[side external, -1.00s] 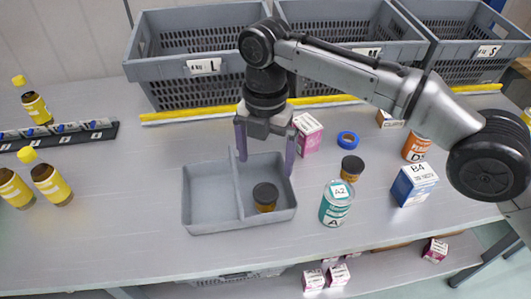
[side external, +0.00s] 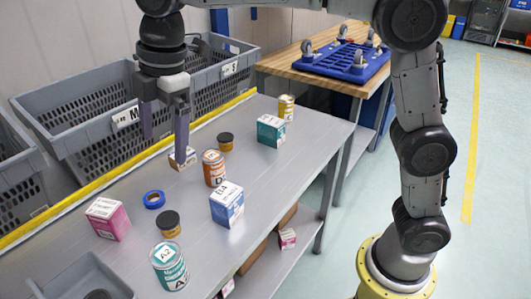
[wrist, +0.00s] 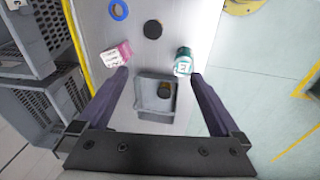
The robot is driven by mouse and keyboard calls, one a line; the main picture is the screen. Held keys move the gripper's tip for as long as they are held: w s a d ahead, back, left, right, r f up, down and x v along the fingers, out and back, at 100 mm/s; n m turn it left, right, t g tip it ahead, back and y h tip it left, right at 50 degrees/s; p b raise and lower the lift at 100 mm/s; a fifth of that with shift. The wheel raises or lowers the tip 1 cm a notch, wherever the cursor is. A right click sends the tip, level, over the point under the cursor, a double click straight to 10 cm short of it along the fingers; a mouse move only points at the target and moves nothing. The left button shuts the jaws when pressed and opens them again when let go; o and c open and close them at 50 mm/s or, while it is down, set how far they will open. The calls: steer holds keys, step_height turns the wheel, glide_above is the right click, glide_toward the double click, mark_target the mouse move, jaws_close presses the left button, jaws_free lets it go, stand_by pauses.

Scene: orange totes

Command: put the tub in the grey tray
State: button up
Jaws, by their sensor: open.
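Amber tubs with black lids are in view. One tub (side external: 168,223) stands on the table beside the blue tape roll and also shows in the wrist view (wrist: 153,30). Another tub (side external: 225,141) stands farther back. A third tub (wrist: 164,91) is in one compartment of the grey tray (wrist: 144,91). The tray (side external: 62,279) is cut off at the lower left in the side view, where only that tub's dark lid shows. My gripper (side external: 165,147) is open and empty, raised above the table. In the wrist view its fingers (wrist: 158,75) frame the tray from a distance.
A pink box (side external: 108,219), blue tape roll (side external: 154,199), teal can (side external: 169,266), blue-white box (side external: 227,204) and orange can (side external: 214,168) crowd the table. A teal box (side external: 270,131) and yellow can (side external: 286,107) stand farther back. Grey crates (side external: 85,125) line the left.

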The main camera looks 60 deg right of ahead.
steer(key=s+d+f+m+t, duration=0.2)
steer(key=s+d+m+t, duration=0.1)
steer(key=s+d+m, duration=1.25)
steer(key=s+d+f+m, duration=0.1)
steer(key=s+d+f, duration=0.1)
steer(key=s+f, duration=0.1)
steer(key=s+d+f+m+h, duration=0.1)
steer(key=s+d+f, duration=0.1)
steer(key=s, duration=0.4)
steer(key=shift+s+d+f+t, duration=0.15)
steer(key=shift+d+f+t, duration=0.2)
steer(key=shift+d, duration=0.3)
